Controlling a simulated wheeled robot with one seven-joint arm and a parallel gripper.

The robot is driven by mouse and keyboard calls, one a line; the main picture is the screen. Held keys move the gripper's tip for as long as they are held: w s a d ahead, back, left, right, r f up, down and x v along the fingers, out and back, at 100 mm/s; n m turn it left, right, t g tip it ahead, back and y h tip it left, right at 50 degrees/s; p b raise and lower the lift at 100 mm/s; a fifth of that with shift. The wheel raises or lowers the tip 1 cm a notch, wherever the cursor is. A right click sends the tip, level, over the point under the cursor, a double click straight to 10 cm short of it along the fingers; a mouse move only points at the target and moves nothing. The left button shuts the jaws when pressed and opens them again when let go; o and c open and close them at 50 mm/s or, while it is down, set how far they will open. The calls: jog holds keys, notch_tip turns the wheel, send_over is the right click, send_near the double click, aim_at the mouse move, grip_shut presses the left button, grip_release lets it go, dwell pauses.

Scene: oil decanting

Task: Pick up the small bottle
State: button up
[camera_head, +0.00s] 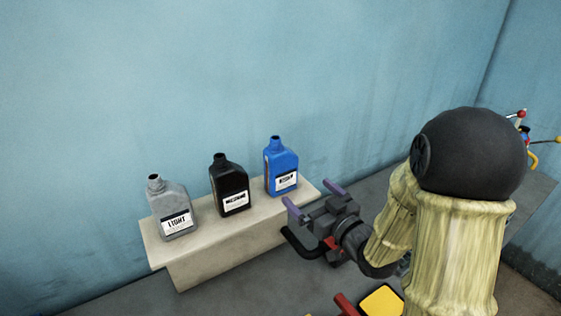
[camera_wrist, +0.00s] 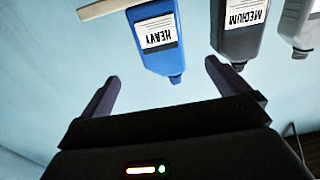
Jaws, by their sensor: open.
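Three capped-neck-shaped, open-topped bottles stand upright in a row on a pale bench (camera_head: 190,265): a grey one labelled LIGHT (camera_head: 170,203) at left, a black one labelled MEDIUM (camera_head: 228,182) in the middle, and a blue one labelled HEAVY (camera_head: 281,162) at right. They look close in size, so I cannot tell which is the small bottle. My gripper (camera_head: 312,197) is open and empty, just right of the blue bottle near the bench's right end. In the wrist view the bottles appear upside down, with the blue bottle (camera_wrist: 157,55) beyond the fingers, apart from them.
A blue wall (camera_head: 150,80) stands close behind the bench. Coloured rods with red and yellow ends (camera_head: 527,135) show at far right, partly behind my arm.

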aim_at(286, 172)
jog(key=shift+w+a+r+p, duration=0.15)
jog(key=shift+w+a+p, duration=0.15)
jog(key=shift+p, duration=1.7)
jog(key=p+x, duration=0.3)
jog(key=x, duration=0.3)
jog(key=shift+w+a+p, duration=0.15)
jog(key=shift+w+p, duration=0.15)
jog(key=shift+w+a+f, duration=0.2)
jog(key=shift+w, duration=0.15)
jog(key=shift+w+r, duration=0.1)
jog(key=shift+w+a+r+p, duration=0.1)
jog(key=shift+w+a+p, duration=0.1)
jog(key=shift+p, duration=0.35)
jog(key=p+x, duration=0.3)
jog(key=shift+w+a+r, duration=0.1)
jog(key=shift+w+a, duration=0.1)
jog(key=shift+w, duration=0.05)
jog(key=shift+w+a, duration=0.2)
jog(key=shift+w, duration=0.15)
